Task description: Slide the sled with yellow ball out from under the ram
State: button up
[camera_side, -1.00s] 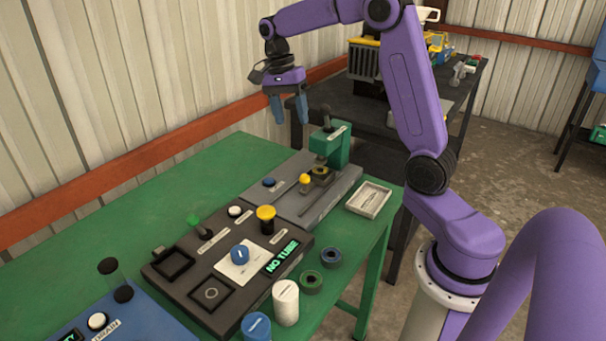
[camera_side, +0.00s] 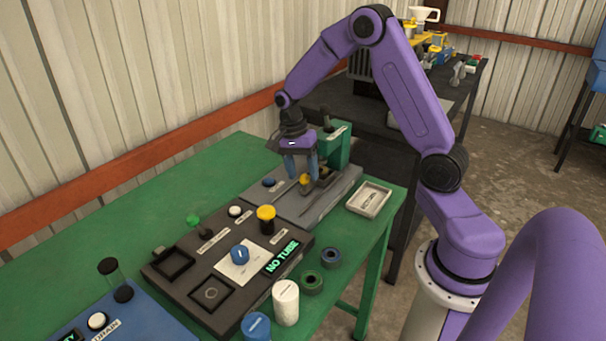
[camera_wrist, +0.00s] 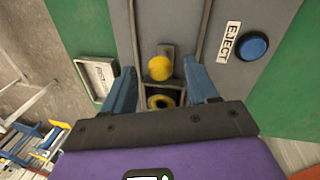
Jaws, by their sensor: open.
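The yellow ball (camera_wrist: 160,68) stands on the end of the sled (camera_wrist: 167,49), which lies in a channel of the grey plate. Behind the ball, the sled's square pocket holds a yellow ring (camera_wrist: 160,102). My gripper (camera_wrist: 159,75) is open, with one blue finger on each side of the ball and visible gaps between. In the side view my gripper (camera_side: 302,178) points down over the ball (camera_side: 305,180), its fingers low near the plate. The green ram press (camera_side: 338,152) with a black handle stands just behind. The ram's lower end is hidden by my gripper.
A blue EJECT button (camera_wrist: 252,46) sits beside the channel. A pale tray (camera_side: 369,199) lies on the green bench to the right. A dark station (camera_side: 230,255) with a NO TUBE display stands in front. The plate's channel toward it looks clear.

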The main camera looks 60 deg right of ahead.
jog(key=shift+s+f, duration=0.15)
jog(key=shift+f, duration=0.55)
grip_shut()
jog(key=a, duration=1)
jog(key=shift+a, duration=0.25)
jog(key=shift+c, duration=0.9)
grip_release()
jog(key=shift+a, duration=0.1)
jog(key=shift+o, duration=0.9)
